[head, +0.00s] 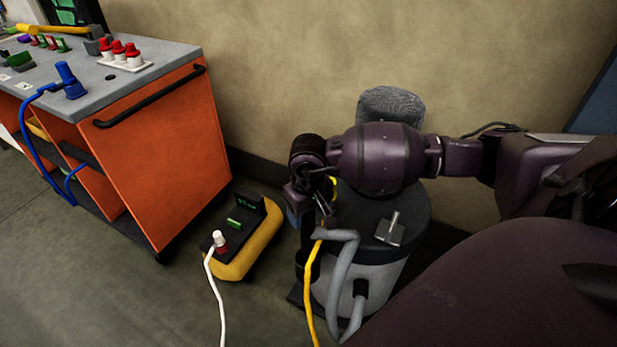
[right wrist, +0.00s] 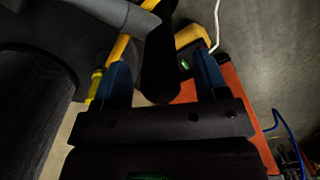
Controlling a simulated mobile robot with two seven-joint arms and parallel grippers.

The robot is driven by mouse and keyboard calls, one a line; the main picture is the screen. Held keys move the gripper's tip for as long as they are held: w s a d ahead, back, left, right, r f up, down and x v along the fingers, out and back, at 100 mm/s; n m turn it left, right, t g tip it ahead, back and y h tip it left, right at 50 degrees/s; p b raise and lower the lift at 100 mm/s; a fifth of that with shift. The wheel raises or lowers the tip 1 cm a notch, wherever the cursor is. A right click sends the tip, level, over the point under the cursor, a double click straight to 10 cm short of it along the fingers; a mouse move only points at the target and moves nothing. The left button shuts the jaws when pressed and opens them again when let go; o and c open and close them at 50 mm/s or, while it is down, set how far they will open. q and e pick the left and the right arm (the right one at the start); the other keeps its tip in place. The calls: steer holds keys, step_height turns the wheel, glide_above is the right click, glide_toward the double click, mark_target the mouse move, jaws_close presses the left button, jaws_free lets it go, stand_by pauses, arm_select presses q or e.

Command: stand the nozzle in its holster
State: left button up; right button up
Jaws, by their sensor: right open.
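My right gripper (head: 306,214) is beside the left side of the grey drum-shaped vacuum (head: 365,278), pointing down. In the right wrist view its two blue fingers (right wrist: 161,78) stand apart. A dark, rounded tube-like piece (right wrist: 160,45) shows between and beyond them; it may be the nozzle, but I cannot tell whether it touches a finger. A grey hose (head: 343,262) bends down the front of the vacuum. The holster cannot be made out clearly; my arm and gripper hide part of the vacuum's left side. My left gripper is out of view.
A yellow cable (head: 310,290) hangs close to my gripper. A yellow-and-black box (head: 246,242) with a white cable (head: 217,300) stands left of the vacuum. An orange cart (head: 165,150) stands further left. A wall (head: 290,70) closes the back; floor is clear at the lower left.

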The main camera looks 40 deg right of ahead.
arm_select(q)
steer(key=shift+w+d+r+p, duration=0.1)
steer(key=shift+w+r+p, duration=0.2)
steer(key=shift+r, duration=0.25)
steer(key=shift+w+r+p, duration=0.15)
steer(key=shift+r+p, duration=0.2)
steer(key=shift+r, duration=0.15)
arm_select(e)
step_height(320, 180, up, 11)
steer(key=shift+f, duration=0.1)
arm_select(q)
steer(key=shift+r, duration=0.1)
